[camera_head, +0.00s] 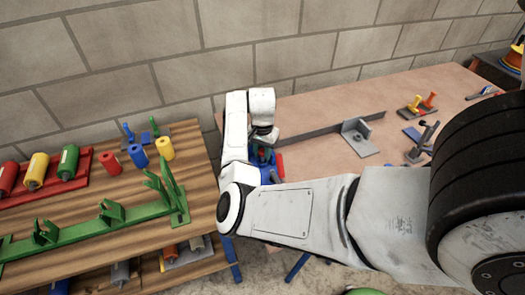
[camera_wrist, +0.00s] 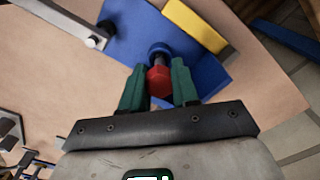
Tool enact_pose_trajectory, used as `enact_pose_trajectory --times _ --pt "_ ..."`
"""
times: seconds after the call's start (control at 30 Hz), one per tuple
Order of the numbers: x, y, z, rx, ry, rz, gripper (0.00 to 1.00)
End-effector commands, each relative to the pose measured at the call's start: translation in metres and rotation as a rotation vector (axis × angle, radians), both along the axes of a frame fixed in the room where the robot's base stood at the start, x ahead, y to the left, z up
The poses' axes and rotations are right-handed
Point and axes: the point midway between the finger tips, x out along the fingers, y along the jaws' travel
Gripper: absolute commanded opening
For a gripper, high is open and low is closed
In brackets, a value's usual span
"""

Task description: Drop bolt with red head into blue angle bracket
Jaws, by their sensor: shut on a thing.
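My gripper (camera_wrist: 160,88) has its green fingers on both sides of the red head of a bolt (camera_wrist: 159,82) and is shut on it. The bolt's dark shank points away from the gripper toward the blue angle bracket (camera_wrist: 205,68). The shank end lies over or at a dark round spot on the bracket; I cannot tell whether it is inside a hole. In the head view my gripper (camera_head: 263,147) points down at the near left end of the right table, just above the blue bracket (camera_head: 264,172), which my arm partly hides.
A yellow block (camera_wrist: 195,25) lies beside the blue bracket in the wrist view. A grey angle bracket (camera_head: 358,137) stands on the brown table (camera_head: 325,105), with small coloured parts farther right. A wooden bench (camera_head: 100,212) at left holds coloured cylinders and green racks.

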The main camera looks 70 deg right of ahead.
Motion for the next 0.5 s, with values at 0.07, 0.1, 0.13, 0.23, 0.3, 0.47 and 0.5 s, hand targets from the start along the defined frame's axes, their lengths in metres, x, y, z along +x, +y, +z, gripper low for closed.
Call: enact_pose_trajectory --times 0.07,0.1,0.13,0.23,0.3,0.47,0.5 --pt "0.0 0.0 -0.003 0.0 0.0 0.0 0.0" --pt "0.0 0.0 -0.004 -0.001 0.0 0.0 0.0" --pt "0.0 0.0 -0.005 -0.001 0.0 0.0 0.0" --pt "0.0 0.0 -0.007 -0.001 0.0 0.0 0.0" --pt "0.0 0.0 -0.009 -0.001 0.0 0.0 0.0" --pt "0.0 0.0 -0.013 -0.002 0.0 -0.001 0.0" --pt "0.0 0.0 -0.014 -0.002 0.0 -0.001 0.0"
